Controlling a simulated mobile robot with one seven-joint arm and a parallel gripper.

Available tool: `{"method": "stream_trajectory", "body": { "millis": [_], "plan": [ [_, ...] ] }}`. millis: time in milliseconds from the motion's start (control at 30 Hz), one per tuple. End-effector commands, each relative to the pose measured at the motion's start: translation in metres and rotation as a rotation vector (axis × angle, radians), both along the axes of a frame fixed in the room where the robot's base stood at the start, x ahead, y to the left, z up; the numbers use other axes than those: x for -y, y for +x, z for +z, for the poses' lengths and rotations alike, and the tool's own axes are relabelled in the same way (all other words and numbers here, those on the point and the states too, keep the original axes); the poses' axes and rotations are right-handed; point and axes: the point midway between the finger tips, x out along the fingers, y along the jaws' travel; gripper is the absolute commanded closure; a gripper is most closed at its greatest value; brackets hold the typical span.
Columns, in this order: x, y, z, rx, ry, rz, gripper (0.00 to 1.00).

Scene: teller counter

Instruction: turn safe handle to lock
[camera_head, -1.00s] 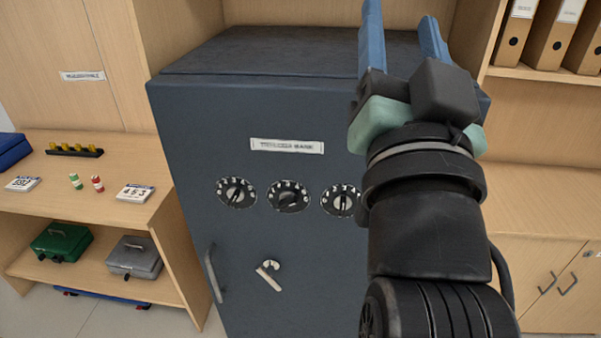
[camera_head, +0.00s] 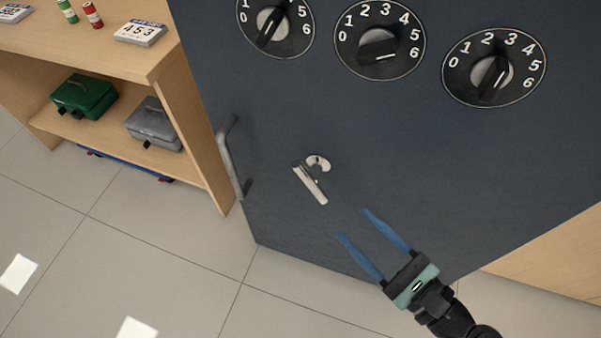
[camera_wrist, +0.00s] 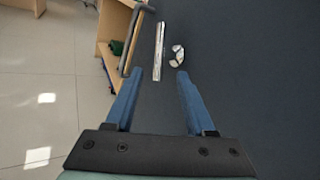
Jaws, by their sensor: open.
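The safe (camera_head: 400,150) is a dark blue-grey box with its door facing me. Its small pale handle (camera_head: 310,185) sits low on the door, slanting down to the right, with a curved hook-shaped piece (camera_head: 318,162) beside it. In the wrist view the handle (camera_wrist: 158,52) is ahead, between and beyond the fingertips. My gripper (camera_head: 356,224) is open, with two blue fingers and nothing between them. It is below and right of the handle, apart from it. It also shows in the wrist view (camera_wrist: 155,78).
Three numbered dials (camera_head: 380,40) are above the handle. A grey pull bar (camera_head: 229,160) stands out at the door's left edge. A wooden shelf unit (camera_head: 185,125) with green (camera_head: 84,95) and grey (camera_head: 153,124) cash boxes is at left. The floor (camera_head: 120,240) at lower left is clear.

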Motion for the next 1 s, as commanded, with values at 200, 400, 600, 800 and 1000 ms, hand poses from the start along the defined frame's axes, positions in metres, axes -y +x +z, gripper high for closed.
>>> {"method": "stream_trajectory", "body": {
  "millis": [200, 400, 600, 800, 1000],
  "plan": [
    [-0.02, 0.02, -0.001, 0.001, 0.002, 0.004, 0.45],
    [-0.048, 0.053, -0.001, 0.002, -0.001, 0.004, 0.45],
    [-0.072, 0.079, 0.0, 0.001, -0.003, 0.003, 0.45],
    [-0.084, 0.093, 0.001, 0.002, -0.002, 0.001, 0.45],
    [-0.085, 0.096, 0.001, 0.001, -0.002, -0.001, 0.45]
  ]
}}
